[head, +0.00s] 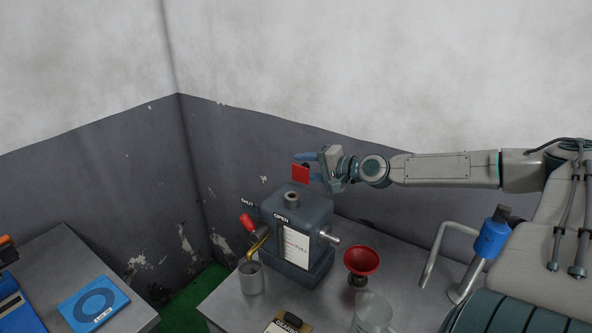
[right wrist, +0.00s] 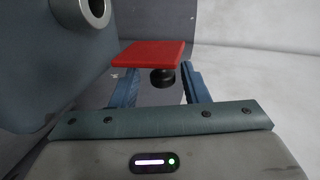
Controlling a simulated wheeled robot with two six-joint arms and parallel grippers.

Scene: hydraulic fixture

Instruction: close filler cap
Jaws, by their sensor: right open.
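The filler cap (head: 301,173) is a red square plate, standing raised above the grey hydraulic tank (head: 290,262) in the head view. In the right wrist view the red cap (right wrist: 148,55) shows with a black plug on its underside. The tank's round filler neck (head: 292,198) is uncovered, and its opening shows at the upper left of the right wrist view (right wrist: 97,9). My right gripper (head: 309,168) is open beside the cap, its blue fingers on either side of the plug; contact cannot be told. My left gripper is not in view.
A red-handled lever (head: 247,222) and a metal cup (head: 251,278) are left of the tank. A red funnel (head: 361,262) and a clear jar (head: 372,313) stand to its right. A bent pipe with a blue fitting (head: 491,240) is further right. Walls rise behind the bench.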

